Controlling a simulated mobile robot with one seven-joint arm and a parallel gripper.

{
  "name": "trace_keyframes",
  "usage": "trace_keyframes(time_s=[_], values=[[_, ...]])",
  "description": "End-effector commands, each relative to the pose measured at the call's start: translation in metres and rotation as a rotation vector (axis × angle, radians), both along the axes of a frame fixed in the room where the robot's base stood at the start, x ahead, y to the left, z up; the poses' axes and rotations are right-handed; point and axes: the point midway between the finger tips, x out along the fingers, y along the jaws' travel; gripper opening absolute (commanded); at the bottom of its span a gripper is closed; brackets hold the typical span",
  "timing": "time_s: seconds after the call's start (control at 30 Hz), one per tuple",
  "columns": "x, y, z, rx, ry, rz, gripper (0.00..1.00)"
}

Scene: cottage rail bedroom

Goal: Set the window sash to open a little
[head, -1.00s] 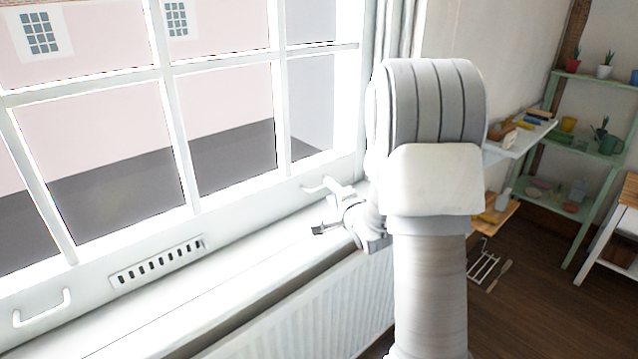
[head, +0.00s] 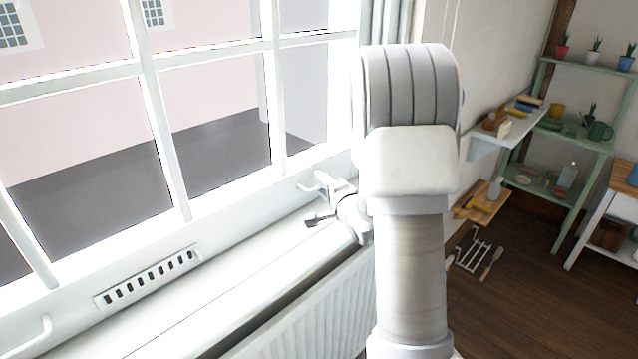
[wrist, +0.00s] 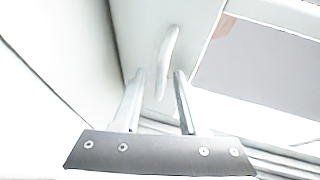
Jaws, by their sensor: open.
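The white window sash (head: 185,228) has a glazing-bar grid, and its bottom rail sits low along the sill, with no clear gap visible below it. A white lift handle (head: 308,188) is at the rail's right end. My gripper (head: 316,203) is at the right handle, open and pointing toward the window. In the wrist view the two fingers of my gripper (wrist: 157,76) stand apart, and the handle (wrist: 169,55) shows between and just beyond their tips. I cannot tell whether they touch it.
A slotted vent (head: 148,277) is on the lower rail. The white sill (head: 190,305) runs below, above a ribbed radiator (head: 300,310). Right of my arm are a small wall shelf (head: 490,140), a green shelf unit (head: 570,140) with pots, and a wire rack (head: 468,250) low down.

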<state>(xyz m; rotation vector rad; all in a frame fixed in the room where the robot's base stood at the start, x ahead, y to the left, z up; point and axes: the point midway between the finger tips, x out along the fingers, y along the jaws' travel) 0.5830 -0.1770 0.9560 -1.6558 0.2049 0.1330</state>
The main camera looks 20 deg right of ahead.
Motion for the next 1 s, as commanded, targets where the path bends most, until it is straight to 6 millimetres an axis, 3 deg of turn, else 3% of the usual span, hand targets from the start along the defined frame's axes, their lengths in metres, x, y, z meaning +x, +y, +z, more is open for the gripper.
trace_keyframes(time_s=[0.3,0.53,1.0], values=[[-0.0003,-0.0004,-0.0002,0.0,0.0,0.0,0.4],[-0.0002,-0.0003,-0.0001,0.0,0.0,0.0,0.0],[-0.0001,-0.0002,0.0,0.0,0.0,0.0,0.0]])
